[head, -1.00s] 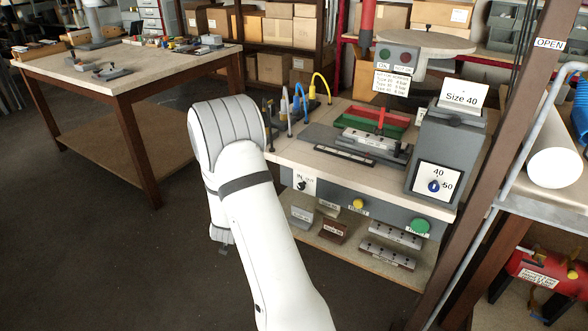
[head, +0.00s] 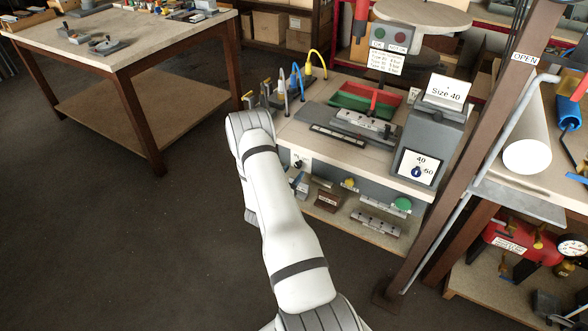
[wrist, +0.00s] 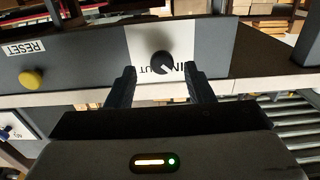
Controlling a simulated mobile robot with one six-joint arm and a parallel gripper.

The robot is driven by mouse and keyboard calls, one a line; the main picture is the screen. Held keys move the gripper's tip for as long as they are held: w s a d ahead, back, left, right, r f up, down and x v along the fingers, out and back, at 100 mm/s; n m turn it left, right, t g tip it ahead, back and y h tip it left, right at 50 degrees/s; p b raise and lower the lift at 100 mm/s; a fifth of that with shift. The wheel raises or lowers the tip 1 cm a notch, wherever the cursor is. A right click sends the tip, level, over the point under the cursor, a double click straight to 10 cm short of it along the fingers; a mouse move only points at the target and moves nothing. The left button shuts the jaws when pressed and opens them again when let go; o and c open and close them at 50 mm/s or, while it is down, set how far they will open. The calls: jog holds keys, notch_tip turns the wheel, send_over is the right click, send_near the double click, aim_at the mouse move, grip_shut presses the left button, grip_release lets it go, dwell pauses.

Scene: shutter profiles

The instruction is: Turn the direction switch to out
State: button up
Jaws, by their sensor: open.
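The direction switch is a round black knob (wrist: 162,62) on a white plate with IN and OUT lettering. In the wrist view the lettering is upside down, with IN to the right and OUT to the left. A pale mark on the knob seems to point down and right, towards the IN side. In the head view the switch (head: 297,163) is small, just right of my arm. My gripper (wrist: 161,70) is open, its two dark fingers either side of the knob in the wrist picture. Contact is not visible. In the head view my arm hides the gripper.
A yellow RESET button (wrist: 31,79) sits on the same grey panel. In the head view the panel front also has a green button (head: 401,204). The bench top (head: 300,136) overhangs above, and a shelf with metal blocks (head: 376,222) lies below.

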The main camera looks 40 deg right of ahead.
aim_at(299, 164)
jog(key=shift+x, duration=1.25)
